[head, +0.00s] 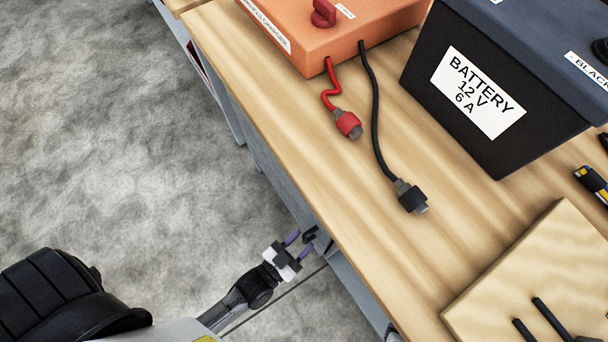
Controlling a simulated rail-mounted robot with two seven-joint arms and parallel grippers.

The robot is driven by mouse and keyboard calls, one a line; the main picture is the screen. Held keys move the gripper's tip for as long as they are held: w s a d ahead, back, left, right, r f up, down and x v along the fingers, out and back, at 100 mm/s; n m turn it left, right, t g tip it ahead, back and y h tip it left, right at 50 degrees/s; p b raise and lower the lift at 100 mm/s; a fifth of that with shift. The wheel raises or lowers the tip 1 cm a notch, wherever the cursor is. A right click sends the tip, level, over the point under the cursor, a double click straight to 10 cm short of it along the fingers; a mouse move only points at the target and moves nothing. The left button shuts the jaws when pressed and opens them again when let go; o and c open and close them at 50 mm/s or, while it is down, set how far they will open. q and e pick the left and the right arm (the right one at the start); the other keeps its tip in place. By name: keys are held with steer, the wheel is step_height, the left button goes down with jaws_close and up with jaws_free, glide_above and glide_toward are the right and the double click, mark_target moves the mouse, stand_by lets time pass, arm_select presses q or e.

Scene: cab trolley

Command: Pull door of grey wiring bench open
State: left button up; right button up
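The grey wiring bench shows from above, with its wooden top (290,130) and a narrow strip of its grey front (275,172) below the left edge. The door is seen very steeply, and its outline and whether it stands ajar cannot be made out. A small black part, apparently the handle (310,234), sticks out from the front. My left gripper (299,244) is beside it, below the top's edge, with its two purple-tipped fingers apart. The black part is just beyond the fingertips; I cannot tell whether they touch. My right gripper is not in view.
An orange box (330,30) with a red cable clamp (348,124) and a black cable clamp (411,197) stands on the top. A black battery (480,85) is beside it. A wooden board (540,275) lies lower right. The grey floor (120,140) at left is clear.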

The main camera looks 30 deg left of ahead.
arm_select(q)
steer(key=shift+x, duration=0.8)
steer(key=shift+s, duration=0.1)
steer(key=shift+c, duration=0.3)
jaws_close()
